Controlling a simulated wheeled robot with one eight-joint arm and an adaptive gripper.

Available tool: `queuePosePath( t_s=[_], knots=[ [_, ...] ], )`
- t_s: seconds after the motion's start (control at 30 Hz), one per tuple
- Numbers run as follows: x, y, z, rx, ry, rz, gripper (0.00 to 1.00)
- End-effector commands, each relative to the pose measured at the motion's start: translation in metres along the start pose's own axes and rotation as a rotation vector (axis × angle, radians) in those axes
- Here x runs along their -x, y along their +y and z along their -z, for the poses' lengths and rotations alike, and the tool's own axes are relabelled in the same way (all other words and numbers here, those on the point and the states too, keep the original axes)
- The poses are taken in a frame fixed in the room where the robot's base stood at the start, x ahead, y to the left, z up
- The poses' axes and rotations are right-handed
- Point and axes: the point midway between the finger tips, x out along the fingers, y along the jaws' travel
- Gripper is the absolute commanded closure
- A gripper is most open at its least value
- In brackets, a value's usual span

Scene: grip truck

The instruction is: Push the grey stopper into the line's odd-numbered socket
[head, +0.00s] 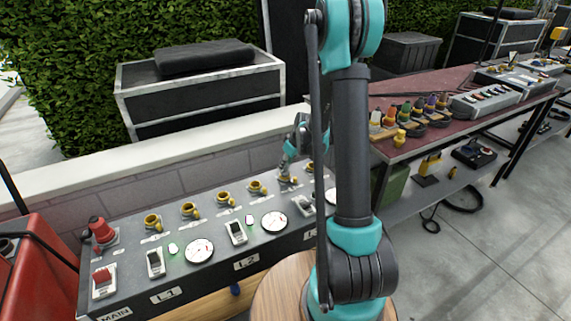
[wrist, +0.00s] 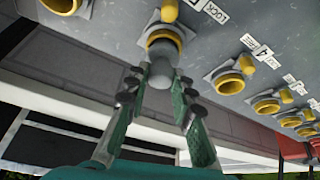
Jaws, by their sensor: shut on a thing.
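My gripper (wrist: 161,77) is shut on the grey stopper (wrist: 163,50), a rounded grey piece between its green-padded fingers in the wrist view. The stopper is at the mouth of a yellow-rimmed socket (wrist: 153,36); how deep it sits I cannot tell. A label reading LOCK stands beside this socket. More yellow sockets (wrist: 230,83) run along the panel to the right, with small labels whose numbers I cannot read surely. In the head view my gripper (head: 286,166) is over the far edge of the grey panel (head: 215,232), partly hidden by my arm.
Yellow caps hang beside the sockets. The panel also carries dials (head: 199,251), switches (head: 155,263) and a red plug (head: 102,231) at its left end. A low wall (head: 200,157) runs behind it. A red table (head: 440,135) with coloured pieces stands right.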

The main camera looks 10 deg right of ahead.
Motion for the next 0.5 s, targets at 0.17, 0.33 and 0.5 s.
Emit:
queuePosePath(
  t_s=[0.17,0.33,0.5],
  knots=[
    [-0.0029,0.0000,-0.0013,0.000,0.000,0.000,1.00],
    [-0.0053,-0.0002,-0.0025,0.000,0.000,0.000,1.00],
    [-0.0077,-0.0002,-0.0036,0.000,0.000,0.000,1.00]
  ],
)
